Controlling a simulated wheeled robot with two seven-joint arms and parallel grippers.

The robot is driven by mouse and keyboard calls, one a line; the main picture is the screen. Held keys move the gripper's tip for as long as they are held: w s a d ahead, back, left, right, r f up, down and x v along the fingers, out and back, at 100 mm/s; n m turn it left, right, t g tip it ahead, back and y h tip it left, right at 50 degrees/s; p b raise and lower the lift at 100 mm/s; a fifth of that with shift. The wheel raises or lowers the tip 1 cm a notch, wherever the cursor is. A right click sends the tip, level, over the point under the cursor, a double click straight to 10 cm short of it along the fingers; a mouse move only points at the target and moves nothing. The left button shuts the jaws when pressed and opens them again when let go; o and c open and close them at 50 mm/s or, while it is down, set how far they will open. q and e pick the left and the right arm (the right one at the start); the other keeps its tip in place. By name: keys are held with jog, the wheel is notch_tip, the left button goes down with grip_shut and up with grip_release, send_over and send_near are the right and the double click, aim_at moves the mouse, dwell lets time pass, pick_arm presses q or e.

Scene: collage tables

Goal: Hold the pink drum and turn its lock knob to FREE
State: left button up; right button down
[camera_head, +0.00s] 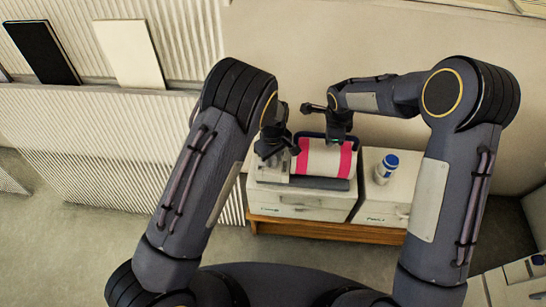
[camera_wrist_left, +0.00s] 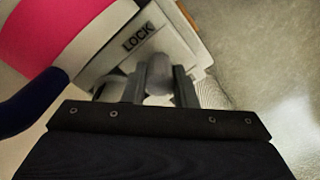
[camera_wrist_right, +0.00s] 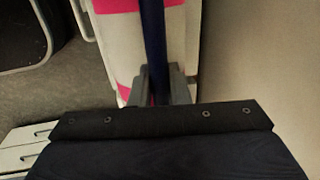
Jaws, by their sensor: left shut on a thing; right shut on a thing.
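The drum (camera_head: 318,158) is white with pink bands and lies on its side on a white cabinet. It also shows in the left wrist view (camera_wrist_left: 75,25) and the right wrist view (camera_wrist_right: 118,25). My left gripper (camera_head: 276,158) is at the drum's left end, shut on a grey knob (camera_wrist_left: 157,83). The word LOCK is printed on the pale plate (camera_wrist_left: 165,42) beside the knob; no FREE mark is visible. My right gripper (camera_head: 340,135) is shut on the drum's dark blue handle (camera_wrist_right: 153,40), above and behind the drum. The knob's exact angle cannot be told.
A white bottle with a blue cap (camera_head: 386,168) stands on the cabinet right of the drum. The white cabinet (camera_head: 300,205) rests on a wooden base (camera_head: 325,230). A wall rises close behind. A black panel (camera_head: 42,52) and a cream panel (camera_head: 130,53) stand at the far left.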

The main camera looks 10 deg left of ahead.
dwell(0.3)
pick_arm(q)
jog(key=o, duration=1)
notch_tip(320, 180, up, 12)
pick_arm(e)
jog(key=c, duration=1.3)
grip_release()
jog(key=shift+r, duration=0.1)
